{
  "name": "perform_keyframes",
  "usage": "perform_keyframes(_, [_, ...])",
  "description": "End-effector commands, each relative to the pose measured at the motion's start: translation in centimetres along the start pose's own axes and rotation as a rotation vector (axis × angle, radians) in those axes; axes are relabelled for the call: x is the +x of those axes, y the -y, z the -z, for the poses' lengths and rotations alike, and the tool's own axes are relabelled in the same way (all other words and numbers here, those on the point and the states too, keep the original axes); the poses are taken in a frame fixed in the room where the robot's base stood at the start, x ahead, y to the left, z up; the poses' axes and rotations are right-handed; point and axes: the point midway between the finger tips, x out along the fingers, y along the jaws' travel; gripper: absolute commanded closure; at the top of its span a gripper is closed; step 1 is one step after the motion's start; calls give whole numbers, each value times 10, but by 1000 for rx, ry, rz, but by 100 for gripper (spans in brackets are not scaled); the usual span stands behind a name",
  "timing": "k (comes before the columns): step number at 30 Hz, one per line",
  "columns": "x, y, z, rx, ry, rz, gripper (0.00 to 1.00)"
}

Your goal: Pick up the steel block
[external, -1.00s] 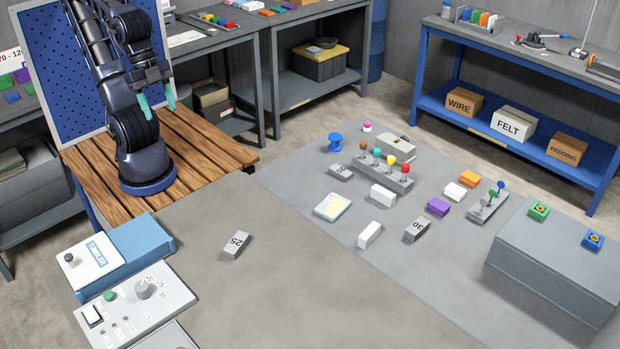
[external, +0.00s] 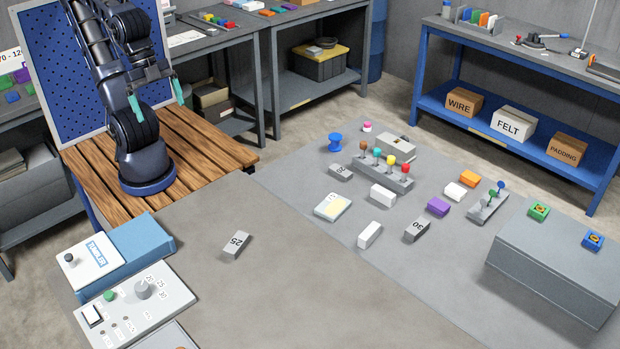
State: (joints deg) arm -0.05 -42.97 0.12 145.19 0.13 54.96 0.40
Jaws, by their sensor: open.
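Three grey blocks with numbers could be the steel block; I cannot tell which one is steel. The block marked 25 (external: 237,244) lies alone on the bare left part of the table. The block marked 30 (external: 417,230) lies on the paler grey area to the right. The block marked 20 (external: 341,172) lies near the back, left of a rack of coloured knobs. My gripper (external: 157,98) is open and empty, with teal fingertips spread apart. It hangs above the wooden slatted stand at upper left, far from all three blocks.
White blocks (external: 370,234), a purple block (external: 438,206) and the knob rack (external: 382,171) crowd the right area. A grey box with buttons (external: 552,262) stands at right. A control panel (external: 137,305) and the blue tumbler box (external: 140,244) stand at left. The front middle is clear.

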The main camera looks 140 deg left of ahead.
Motion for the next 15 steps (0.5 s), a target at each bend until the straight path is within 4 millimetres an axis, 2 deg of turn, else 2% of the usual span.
perform_keyframes(5, [3,9,20,61,36,27,2])
perform_keyframes(15, [24,50,86,307,174,61,2])
